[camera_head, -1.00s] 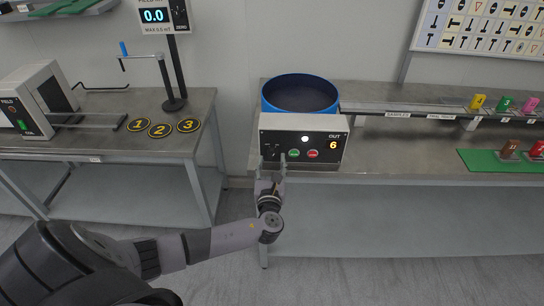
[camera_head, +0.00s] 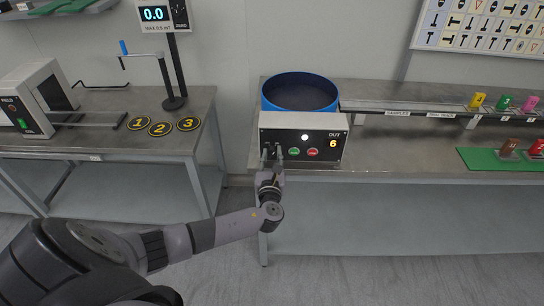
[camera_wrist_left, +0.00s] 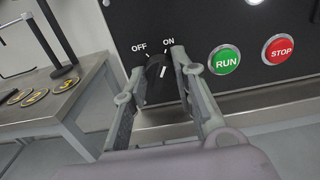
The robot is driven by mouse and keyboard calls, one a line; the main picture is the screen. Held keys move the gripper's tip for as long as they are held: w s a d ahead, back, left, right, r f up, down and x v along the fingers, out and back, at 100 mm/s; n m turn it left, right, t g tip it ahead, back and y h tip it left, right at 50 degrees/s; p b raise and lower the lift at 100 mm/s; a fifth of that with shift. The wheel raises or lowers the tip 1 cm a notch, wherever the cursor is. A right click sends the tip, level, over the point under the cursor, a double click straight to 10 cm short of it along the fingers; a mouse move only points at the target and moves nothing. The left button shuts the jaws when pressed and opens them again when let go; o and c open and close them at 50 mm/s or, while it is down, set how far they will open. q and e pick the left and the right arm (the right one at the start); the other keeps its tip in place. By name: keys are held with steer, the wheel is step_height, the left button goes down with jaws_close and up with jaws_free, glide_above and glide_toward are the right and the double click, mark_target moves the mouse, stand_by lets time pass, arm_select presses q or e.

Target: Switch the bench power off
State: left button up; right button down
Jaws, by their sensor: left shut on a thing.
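The control box (camera_head: 322,137) has a black front panel at the left end of the right-hand bench. In the left wrist view, its black rotary knob (camera_wrist_left: 155,68) sits below the OFF and ON labels, with its white mark on the ON side. My left gripper (camera_head: 271,156) is at the panel's lower left. Its fingers stand on both sides of the knob in the left wrist view (camera_wrist_left: 157,64) and are shut on it. The fingers partly hide the knob. My right gripper is not in view.
The green RUN button (camera_wrist_left: 224,60) and red STOP button (camera_wrist_left: 278,49) are right of the knob. A white lamp (camera_head: 305,138) and an orange 6 show on the panel. A blue round bin (camera_head: 300,108) stands behind. The left bench (camera_head: 110,141) is apart, across a gap.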

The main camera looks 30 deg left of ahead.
arm_select(q)
jaws_close()
steer(key=shift+f, duration=0.1)
steer(key=n+b, duration=0.4)
steer(key=shift+f+n, duration=0.15)
steer(key=shift+n, duration=0.15)
steer(key=n+b, duration=0.4)
steer(key=n, duration=0.1)
steer(key=shift+r+n+b, duration=0.2)
steer(key=shift+n+b, duration=0.55)
steer(key=shift+n, duration=0.35)
steer(key=o, duration=0.7)
jaws_free()
